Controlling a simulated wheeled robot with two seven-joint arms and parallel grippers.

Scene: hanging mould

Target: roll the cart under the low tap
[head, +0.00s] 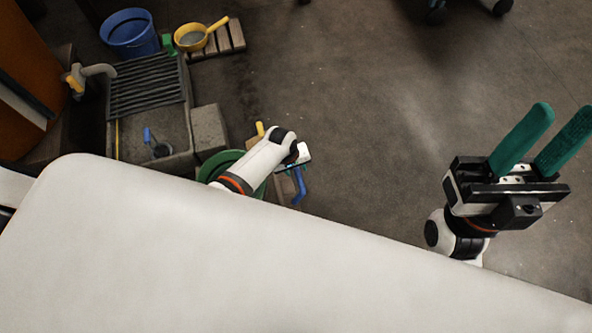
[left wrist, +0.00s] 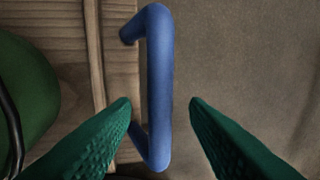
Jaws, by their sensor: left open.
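The cart (left wrist: 65,65) shows as a wooden deck with a blue bar handle (left wrist: 158,90) at its right edge. A green tub (left wrist: 20,100) stands on it. In the head view the handle (head: 299,187) shows beside my left arm, which partly hides the green tub (head: 218,163). My left gripper (left wrist: 160,104) is open, one finger on each side of the handle, with gaps to both. A grey tap with a yellow handle (head: 98,70) and a blue-levered fitting (head: 148,136) show at the sink; I cannot tell which is low. My right gripper (head: 545,135) is open and empty.
A stone sink (head: 185,152) with a slatted grate (head: 145,85) stands upper left, with a stone block (head: 209,130) beside it. A blue bucket (head: 128,35) and a yellow pan (head: 190,38) are behind. Open floor (head: 370,120) lies right of the cart.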

